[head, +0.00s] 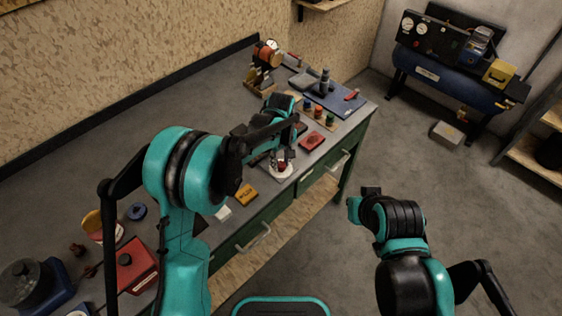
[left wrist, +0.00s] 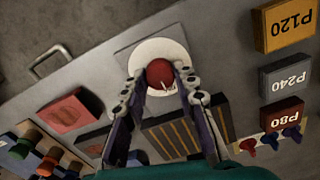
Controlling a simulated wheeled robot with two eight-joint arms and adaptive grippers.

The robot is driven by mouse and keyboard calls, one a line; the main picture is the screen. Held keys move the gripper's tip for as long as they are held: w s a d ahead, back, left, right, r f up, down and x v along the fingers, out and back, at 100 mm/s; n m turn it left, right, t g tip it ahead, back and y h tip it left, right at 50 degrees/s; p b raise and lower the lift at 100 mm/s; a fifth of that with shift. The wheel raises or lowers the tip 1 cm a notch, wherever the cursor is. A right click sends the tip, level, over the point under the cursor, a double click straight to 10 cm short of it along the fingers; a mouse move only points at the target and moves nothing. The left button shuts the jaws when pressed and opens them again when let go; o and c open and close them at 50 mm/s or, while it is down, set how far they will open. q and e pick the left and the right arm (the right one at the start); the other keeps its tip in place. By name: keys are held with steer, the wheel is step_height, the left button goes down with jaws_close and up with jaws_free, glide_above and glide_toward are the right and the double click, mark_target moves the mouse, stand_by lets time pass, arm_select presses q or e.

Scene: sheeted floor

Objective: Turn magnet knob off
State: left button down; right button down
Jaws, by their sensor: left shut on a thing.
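The magnet knob (left wrist: 160,73) is a round red knob with a small pale mark, on a white disc (left wrist: 176,49) set on a grey plate. My left gripper (left wrist: 161,87) has its two fingers on either side of the red knob and is shut on it. In the head view my left gripper (head: 284,156) reaches down over the white disc (head: 281,172) near the bench's front edge, and the knob is mostly hidden by the fingers. My right arm's end (head: 362,201) is over the floor, right of the bench; its fingers cannot be made out.
Yellow P120 (left wrist: 287,24), grey P240 (left wrist: 286,78) and red P80 (left wrist: 282,115) blocks lie right of the knob. A red block (left wrist: 69,111) and several coloured knobs (left wrist: 30,141) lie left. A blue compressor (head: 447,83) stands at the back right.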

mark_target(281, 164)
stand_by(0.4)
arm_select(q)
steer(key=c, duration=1.2)
jaws_free()
step_height(281, 164, up, 12)
